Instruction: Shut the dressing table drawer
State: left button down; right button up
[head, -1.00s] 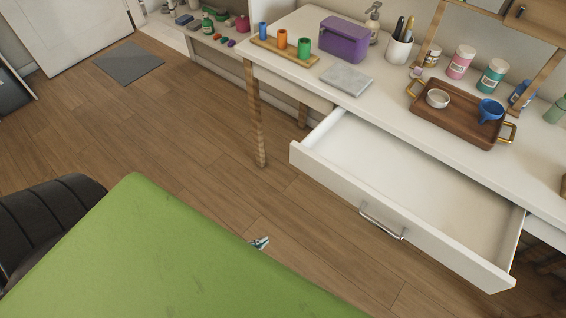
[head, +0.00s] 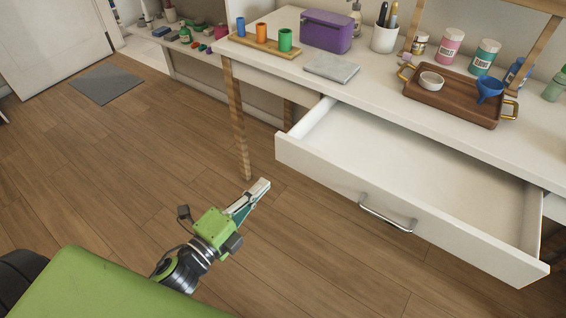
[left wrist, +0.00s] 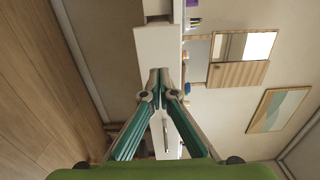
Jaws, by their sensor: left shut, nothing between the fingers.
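The dressing table (head: 365,90) is white with striped wooden legs. Its wide white drawer (head: 345,180) is pulled well out and looks empty inside. A silver bar handle (head: 387,214) sits on the drawer's front panel; a handle also shows in the left wrist view (left wrist: 166,135). My left gripper (head: 264,187) is shut and empty, in front of and to the left of the drawer front, apart from it. Its closed fingers also show in the left wrist view (left wrist: 160,77), hiding part of the furniture behind. My right gripper is not in view.
On the tabletop stand a purple box (head: 326,31), a grey slab (head: 332,67), a white pen cup (head: 385,39) and a wooden tray (head: 450,98) with a bowl and blue funnel. Wooden floor (head: 120,160) is clear left of the drawer.

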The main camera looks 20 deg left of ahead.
aim_at(291, 155)
pick_arm(q)
jog(key=x, duration=0.8)
jog(key=shift+w, duration=0.25)
jog(key=shift+w+d+f, duration=0.1)
jog(key=shift+w+d, duration=0.15)
jog(key=shift+w, duration=0.4)
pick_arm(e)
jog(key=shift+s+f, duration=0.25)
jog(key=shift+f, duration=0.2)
